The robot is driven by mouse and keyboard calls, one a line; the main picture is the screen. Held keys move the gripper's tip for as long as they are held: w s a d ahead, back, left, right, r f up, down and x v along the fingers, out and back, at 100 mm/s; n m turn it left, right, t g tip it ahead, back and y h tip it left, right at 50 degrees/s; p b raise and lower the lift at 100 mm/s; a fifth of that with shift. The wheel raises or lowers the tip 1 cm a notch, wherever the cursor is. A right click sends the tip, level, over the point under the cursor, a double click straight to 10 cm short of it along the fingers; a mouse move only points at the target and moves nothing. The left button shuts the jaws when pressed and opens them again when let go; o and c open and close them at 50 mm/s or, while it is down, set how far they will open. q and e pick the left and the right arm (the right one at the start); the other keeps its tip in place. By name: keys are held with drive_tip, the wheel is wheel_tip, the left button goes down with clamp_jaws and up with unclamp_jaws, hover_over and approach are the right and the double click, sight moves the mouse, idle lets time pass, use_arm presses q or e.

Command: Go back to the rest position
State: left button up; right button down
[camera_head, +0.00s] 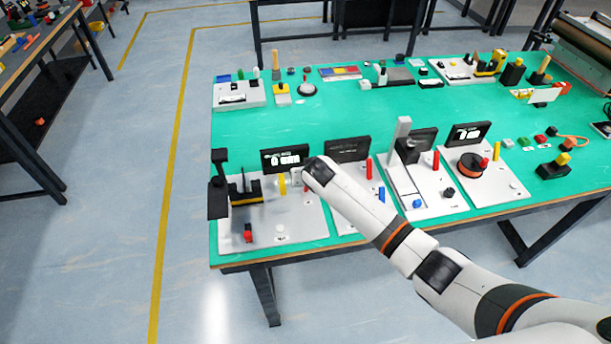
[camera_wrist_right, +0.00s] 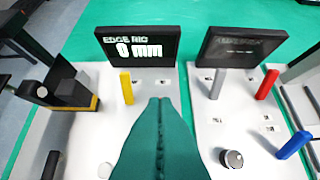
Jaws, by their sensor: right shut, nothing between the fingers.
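My right arm reaches in from the lower right of the head view over the front of the green table (camera_head: 350,106). My right gripper (camera_head: 296,178) is at the leftmost white station plate (camera_head: 300,225), near a yellow peg (camera_head: 282,186). In the right wrist view, the fingers of my right gripper (camera_wrist_right: 160,104) are together, with nothing between them. They point towards the gap between the display reading "EDGE RIG 0 mm" (camera_wrist_right: 136,50) and a darker display (camera_wrist_right: 238,48). The yellow peg (camera_wrist_right: 127,87) stands left of the fingertips, apart from them. My left gripper is in neither view.
Right of my gripper stand a red peg (camera_wrist_right: 267,84), a blue peg (camera_wrist_right: 293,145) and a knob (camera_wrist_right: 232,158). A black fixture (camera_wrist_right: 70,92) is at left. A tall grey post (camera_head: 402,135) rises farther right. The table's middle strip is mostly clear.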

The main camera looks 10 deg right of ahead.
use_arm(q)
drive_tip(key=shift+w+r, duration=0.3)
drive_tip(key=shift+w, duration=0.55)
